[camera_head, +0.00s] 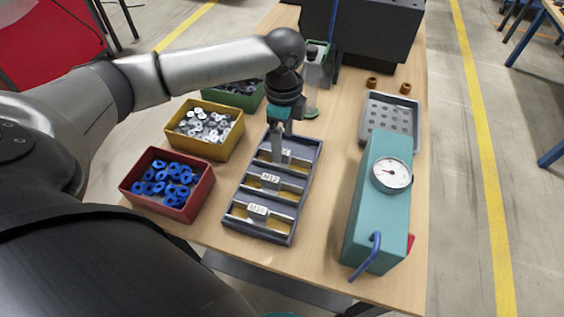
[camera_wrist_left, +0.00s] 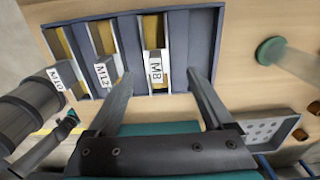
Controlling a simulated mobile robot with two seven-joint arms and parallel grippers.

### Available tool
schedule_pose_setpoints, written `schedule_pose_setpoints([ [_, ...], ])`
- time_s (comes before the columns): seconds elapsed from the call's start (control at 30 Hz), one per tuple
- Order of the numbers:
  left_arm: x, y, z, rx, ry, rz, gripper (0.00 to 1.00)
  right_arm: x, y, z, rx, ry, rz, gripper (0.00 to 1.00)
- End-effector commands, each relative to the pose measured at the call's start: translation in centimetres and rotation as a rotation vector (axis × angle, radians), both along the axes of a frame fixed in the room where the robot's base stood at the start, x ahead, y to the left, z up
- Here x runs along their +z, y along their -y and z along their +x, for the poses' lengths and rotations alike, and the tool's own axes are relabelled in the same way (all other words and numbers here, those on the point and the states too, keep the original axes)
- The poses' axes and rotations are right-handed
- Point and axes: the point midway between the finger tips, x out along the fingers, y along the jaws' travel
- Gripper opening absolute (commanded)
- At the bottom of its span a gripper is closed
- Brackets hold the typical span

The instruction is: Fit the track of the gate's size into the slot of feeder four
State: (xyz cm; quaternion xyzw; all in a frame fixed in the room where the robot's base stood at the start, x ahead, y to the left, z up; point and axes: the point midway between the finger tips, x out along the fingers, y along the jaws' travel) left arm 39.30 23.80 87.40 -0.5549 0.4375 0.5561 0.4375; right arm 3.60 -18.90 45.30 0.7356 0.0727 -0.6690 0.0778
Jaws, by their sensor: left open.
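A dark grey rack (camera_head: 231,221) holds three tracks, each in its own compartment. The M10 track (camera_head: 257,210) is nearest in the head view, the M12 track (camera_head: 270,178) is in the middle and the M8 track (camera_head: 285,154) is farthest. My left gripper (camera_head: 281,155) is over the far end of the rack. In the left wrist view its open fingers (camera_wrist_left: 160,76) stand either side of the M8 track (camera_wrist_left: 154,68), with nothing visibly held. I cannot make out feeder four's slot or the gate's size.
A red bin (camera_head: 186,207) of blue nuts, a yellow bin (camera_head: 219,151) of silver nuts and a green bin (camera_head: 240,101) stand left of the rack. A teal box with a gauge (camera_head: 375,205) and a grey tray (camera_head: 394,98) stand right. Wood between is clear.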

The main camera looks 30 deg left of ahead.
Motion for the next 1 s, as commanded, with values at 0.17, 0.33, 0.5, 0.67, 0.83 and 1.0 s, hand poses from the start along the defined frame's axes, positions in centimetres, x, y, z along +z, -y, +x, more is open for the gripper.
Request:
schedule_pose_setpoints([
  [0.17,-0.9,0.0,-0.1,-0.001,0.000,-0.001,0.85,-0.4,0.4,0.3,0.000,0.007,-0.005,0.50],
  [0.33,-3.3,0.0,-0.5,-0.001,-0.001,0.000,0.85,-1.5,1.3,1.2,-0.001,0.021,-0.016,0.50],
  [0.5,-5.4,0.0,-0.6,-0.001,0.000,0.000,0.85,-2.1,2.1,2.9,-0.007,0.048,-0.025,0.50],
  [0.67,-5.5,0.0,-0.6,-0.001,0.001,0.000,0.85,-1.9,2.3,3.5,-0.008,0.059,-0.026,0.50],
  [0.83,-5.4,0.0,-0.6,-0.002,0.002,-0.001,0.74,-1.9,2.3,3.4,-0.008,0.057,-0.026,0.50],
  [1.0,-5.4,0.0,-0.6,-0.002,0.002,-0.001,0.55,-1.9,2.2,3.0,-0.007,0.052,-0.026,0.50],
])
